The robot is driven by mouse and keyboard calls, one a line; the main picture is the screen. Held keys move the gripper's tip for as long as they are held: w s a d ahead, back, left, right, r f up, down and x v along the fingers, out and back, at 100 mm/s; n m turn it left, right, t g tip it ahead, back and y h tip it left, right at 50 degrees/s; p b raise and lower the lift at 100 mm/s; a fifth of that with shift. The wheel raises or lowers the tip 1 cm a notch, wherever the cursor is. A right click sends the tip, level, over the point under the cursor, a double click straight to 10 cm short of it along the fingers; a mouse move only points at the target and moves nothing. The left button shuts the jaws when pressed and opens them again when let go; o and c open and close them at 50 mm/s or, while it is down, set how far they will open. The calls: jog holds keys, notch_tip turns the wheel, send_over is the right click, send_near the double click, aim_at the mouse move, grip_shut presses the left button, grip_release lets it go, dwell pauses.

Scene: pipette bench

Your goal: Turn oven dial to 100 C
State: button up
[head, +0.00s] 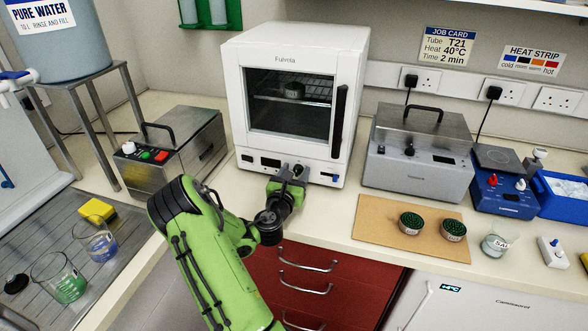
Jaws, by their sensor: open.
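The white oven (233,90) stands at the middle of the bench with its windowed door shut and a black handle on the right. Its control strip runs below the door, with a dark display (270,162) on the left and small controls on the right. My gripper (292,172) is open, right in front of the middle of this strip. The gripper covers that part of the strip, so the dial and its setting cannot be read. I cannot tell whether the fingers touch the dial.
A steel bath (180,150) stands left of the oven and another lidded bath (418,150) stands right. A cork board (385,232) with two green-topped pots lies at the front right. Red drawers (310,275) are below the bench edge.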

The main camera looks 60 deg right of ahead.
jog(key=shift+s+a, duration=0.1)
jog(key=shift+c, duration=0.3)
grip_shut()
jog(key=shift+m, duration=0.3)
jog(key=m+b, duration=0.2)
jog(key=m, duration=0.2)
jog(key=shift+s+f+m, duration=0.1)
jog(key=shift+s+m, duration=0.05)
jog(key=shift+m, duration=0.15)
jog(key=m+b, duration=0.1)
jog(key=m, duration=0.1)
jog(key=m+b, duration=0.2)
jog(key=m, duration=0.1)
jog(key=shift+s+f, duration=0.2)
jog(key=m+b, duration=0.1)
jog(key=m, duration=0.1)
jog(key=m+b, duration=0.3)
jog(key=shift+s+f+m, duration=0.1)
jog(key=shift+f+m, duration=0.15)
jog(key=shift+m, duration=0.15)
jog(key=shift+f+m+b, duration=0.1)
jog(key=shift+m+b, duration=1.4)
jog(key=shift+m, duration=0.5)
